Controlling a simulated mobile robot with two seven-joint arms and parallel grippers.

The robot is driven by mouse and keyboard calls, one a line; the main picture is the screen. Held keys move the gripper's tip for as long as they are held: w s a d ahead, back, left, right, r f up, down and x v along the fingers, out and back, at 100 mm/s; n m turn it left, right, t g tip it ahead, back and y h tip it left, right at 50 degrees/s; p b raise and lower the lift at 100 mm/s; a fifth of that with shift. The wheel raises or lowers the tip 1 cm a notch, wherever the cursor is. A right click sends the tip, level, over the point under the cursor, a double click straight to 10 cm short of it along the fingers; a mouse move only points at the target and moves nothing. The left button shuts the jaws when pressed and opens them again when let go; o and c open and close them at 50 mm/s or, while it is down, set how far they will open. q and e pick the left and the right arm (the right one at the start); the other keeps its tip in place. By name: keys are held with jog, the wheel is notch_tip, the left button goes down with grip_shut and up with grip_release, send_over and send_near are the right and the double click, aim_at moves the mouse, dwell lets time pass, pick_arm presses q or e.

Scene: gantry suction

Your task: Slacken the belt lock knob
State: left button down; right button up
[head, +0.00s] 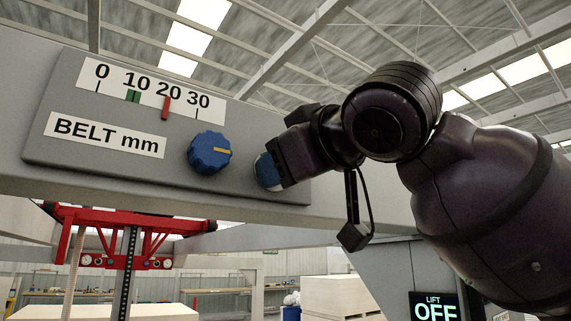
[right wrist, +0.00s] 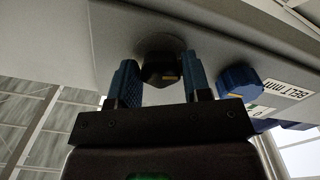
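The grey belt panel (head: 110,115) carries a blue knob (head: 209,153) with a yellow pointer line, which also shows in the right wrist view (right wrist: 240,79). A black knob (right wrist: 161,68) with a small yellow mark sits on the same panel in the right wrist view. My right gripper (right wrist: 162,84) is open, with its blue fingers on either side of the black knob and gaps visible between. In the head view my right gripper (head: 268,171) is at the panel's right part and hides the black knob. My left gripper is not in view.
A scale (head: 150,92) marked 0 to 30 has a green mark near 10 and a red pointer (head: 166,108) near 20. A "BELT mm" label (head: 105,135) is below. A red frame (head: 120,235) hangs under the beam. A display (head: 434,308) reads "LIFT OFF".

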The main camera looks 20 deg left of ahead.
jog(key=o, duration=0.4)
jog(key=shift+c, duration=0.2)
pick_arm(q)
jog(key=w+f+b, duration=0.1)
jog(key=b, duration=0.1)
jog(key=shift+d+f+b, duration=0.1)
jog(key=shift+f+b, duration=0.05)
jog(key=shift+b, duration=0.15)
pick_arm(e)
jog(key=v, duration=1.1)
jog(key=shift+a, duration=0.1)
